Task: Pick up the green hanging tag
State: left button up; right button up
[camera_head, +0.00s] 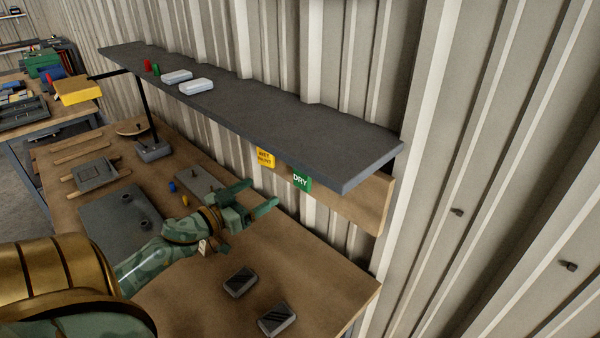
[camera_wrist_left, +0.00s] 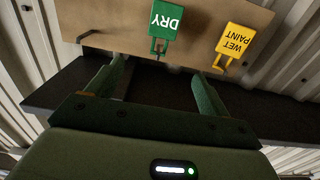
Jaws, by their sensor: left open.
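The green hanging tag (camera_head: 302,181), marked DRY, hangs under the front edge of the dark shelf at its right part. It also shows in the left wrist view (camera_wrist_left: 166,20), upside down, with its hook below it in the picture. My left gripper (camera_head: 270,196) is open and empty, below and to the left of the green tag in the head view. In the left wrist view the green tag lies beyond the gap between the two fingers (camera_wrist_left: 160,82). A yellow tag (camera_head: 265,157), marked WET PAINT, hangs left of the green one. My right gripper is not seen.
The dark shelf (camera_head: 250,110) runs above the workbench (camera_head: 215,275), with a wooden board (camera_head: 365,205) beneath its right end. Two white boxes (camera_head: 186,82) sit on the shelf. Two dark devices (camera_head: 240,283) lie on the bench. Corrugated wall stands behind.

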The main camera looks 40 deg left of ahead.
pick_arm(q)
send_near(301, 180)
notch_tip(301, 180, up, 4)
jog(key=w, duration=0.2)
jog(key=w+f+b, duration=0.1)
jog(key=w, duration=0.5)
jog(key=shift+w+d, duration=0.2)
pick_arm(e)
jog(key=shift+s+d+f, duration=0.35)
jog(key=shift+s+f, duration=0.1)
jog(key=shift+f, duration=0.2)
pick_arm(q)
jog(key=c, duration=1.1)
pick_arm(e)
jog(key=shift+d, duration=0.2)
